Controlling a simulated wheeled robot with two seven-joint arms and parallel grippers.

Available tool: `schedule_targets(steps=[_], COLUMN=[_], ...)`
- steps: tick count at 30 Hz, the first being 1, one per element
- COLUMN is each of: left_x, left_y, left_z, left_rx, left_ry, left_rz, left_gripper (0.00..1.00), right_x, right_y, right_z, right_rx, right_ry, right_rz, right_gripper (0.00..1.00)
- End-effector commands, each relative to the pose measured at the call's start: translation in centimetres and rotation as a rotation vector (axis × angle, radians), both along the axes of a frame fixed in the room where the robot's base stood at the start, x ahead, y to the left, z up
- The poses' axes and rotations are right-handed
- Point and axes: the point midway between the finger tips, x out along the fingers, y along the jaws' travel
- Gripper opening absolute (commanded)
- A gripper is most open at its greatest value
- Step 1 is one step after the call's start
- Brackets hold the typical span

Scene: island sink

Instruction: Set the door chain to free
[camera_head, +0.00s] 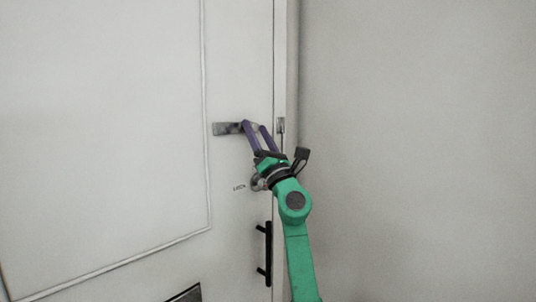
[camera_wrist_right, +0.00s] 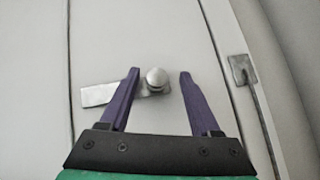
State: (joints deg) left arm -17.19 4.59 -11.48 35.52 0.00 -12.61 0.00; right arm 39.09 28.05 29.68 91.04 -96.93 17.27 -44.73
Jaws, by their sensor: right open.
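The door chain's metal plate (camera_head: 226,128) is fixed flat on the white door, left of my right gripper (camera_head: 255,125). In the right wrist view the plate (camera_wrist_right: 98,94) runs left from a round silver knob (camera_wrist_right: 157,78). The gripper (camera_wrist_right: 160,74) is open, with one purple finger on each side of the knob. The left finger overlaps the plate in this view; I cannot tell whether either finger touches. No chain links can be made out. My left gripper is not in view.
A small metal fitting (camera_head: 281,125) sits at the door's right edge and also shows in the right wrist view (camera_wrist_right: 239,70). Below are a round lock (camera_head: 257,184) marked "LOCK" and a black vertical handle (camera_head: 266,254). A bare wall (camera_head: 420,150) lies to the right.

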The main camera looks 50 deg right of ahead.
Motion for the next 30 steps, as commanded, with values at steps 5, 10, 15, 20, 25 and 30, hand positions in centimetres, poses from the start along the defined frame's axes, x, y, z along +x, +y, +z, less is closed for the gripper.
schedule_targets(steps=[5, 10, 15, 20, 25, 30], left_x=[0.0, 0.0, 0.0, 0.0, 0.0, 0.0], left_y=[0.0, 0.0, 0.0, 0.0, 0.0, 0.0], left_z=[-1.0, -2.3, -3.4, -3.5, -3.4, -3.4], left_rx=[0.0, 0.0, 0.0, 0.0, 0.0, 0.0], left_ry=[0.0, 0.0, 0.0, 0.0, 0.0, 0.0], left_rz=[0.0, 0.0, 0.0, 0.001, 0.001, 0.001], left_gripper=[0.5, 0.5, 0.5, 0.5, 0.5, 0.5], right_x=[-2.5, -5.9, -8.5, -9.3, -9.3, -9.3], right_y=[0.7, 1.6, 2.3, 2.5, 2.5, 2.5], right_z=[-3.0, -6.4, -8.7, -9.1, -9.0, -9.0], right_rx=[-0.002, -0.001, 0.001, 0.0, 0.001, 0.001], right_ry=[0.004, 0.003, 0.001, 0.0, 0.0, 0.0], right_rz=[-0.001, -0.001, -0.001, -0.001, -0.001, -0.001], right_gripper=[0.64, 0.64, 0.64, 0.64, 0.64, 0.64])
